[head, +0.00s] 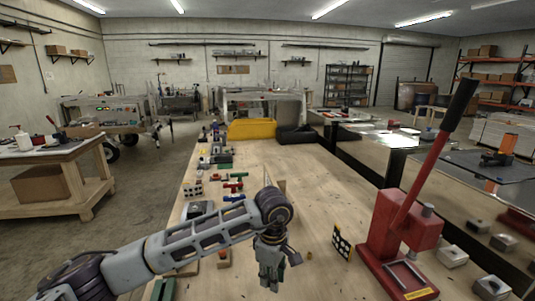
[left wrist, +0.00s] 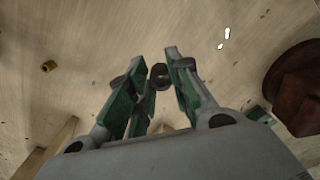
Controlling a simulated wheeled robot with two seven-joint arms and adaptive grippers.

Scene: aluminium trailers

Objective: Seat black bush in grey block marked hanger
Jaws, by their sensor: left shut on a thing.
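My left gripper (head: 270,286) points down over the wooden bench in the head view. In the left wrist view its green fingers (left wrist: 158,76) are shut on a small dark ring, the black bush (left wrist: 158,71), held between the tips. The bush cannot be made out in the head view. Several grey blocks lie at the right, beyond the red press, among them a near block (head: 492,288) and one behind it (head: 453,256). I cannot read which is marked hanger. My right gripper is not in view.
A red press (head: 395,235) with a long lever stands right of the gripper. A small upright dotted plate (head: 341,242) and a brass-coloured bush (head: 309,254) are between them. A yellow bin (head: 252,129) and a black bin (head: 297,135) are at the far end.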

